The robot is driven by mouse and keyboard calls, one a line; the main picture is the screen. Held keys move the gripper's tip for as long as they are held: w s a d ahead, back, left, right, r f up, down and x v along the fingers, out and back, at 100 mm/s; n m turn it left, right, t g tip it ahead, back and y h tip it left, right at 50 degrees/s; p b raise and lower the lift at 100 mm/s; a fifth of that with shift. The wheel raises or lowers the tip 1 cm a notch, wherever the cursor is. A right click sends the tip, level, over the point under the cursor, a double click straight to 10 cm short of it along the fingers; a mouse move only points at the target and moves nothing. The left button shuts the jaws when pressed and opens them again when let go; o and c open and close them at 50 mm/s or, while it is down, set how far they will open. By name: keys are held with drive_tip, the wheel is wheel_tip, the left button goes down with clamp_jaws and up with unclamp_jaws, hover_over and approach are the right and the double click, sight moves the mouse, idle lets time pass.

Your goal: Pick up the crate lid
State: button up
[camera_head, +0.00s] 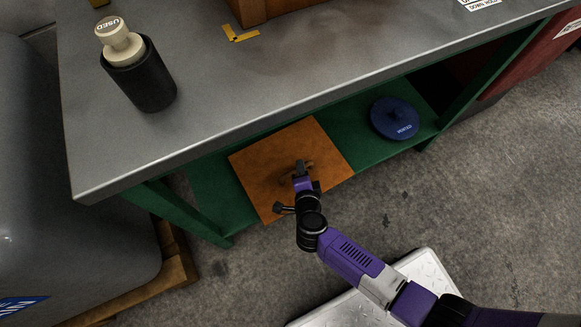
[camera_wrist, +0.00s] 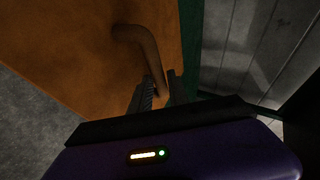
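The crate lid (camera_head: 260,160) is a flat orange-brown square with a brown bar handle (camera_head: 309,164). It lies on the green lower shelf under the workbench, its front corner out past the shelf's front edge. My gripper (camera_head: 300,170) is over the lid at the handle. In the wrist view, the curved handle (camera_wrist: 138,40) runs down between the two dark fingers of my gripper (camera_wrist: 161,88). The fingers stand close together, one on each side of the handle, and look shut on it. The lid's surface (camera_wrist: 70,45) fills the upper left there.
The grey workbench top (camera_head: 220,90) overhangs the green shelf (camera_head: 370,147). A dark blue round lid (camera_head: 394,119) lies on the shelf to the right. A black holder (camera_head: 145,85) with a cream "USED" piece stands on the bench. Open floor (camera_head: 480,190) lies in front.

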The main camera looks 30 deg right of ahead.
drive_tip(key=shift+b+x, duration=0.3)
drive_tip(key=shift+x, duration=0.6)
clamp_jaws()
idle(0.8)
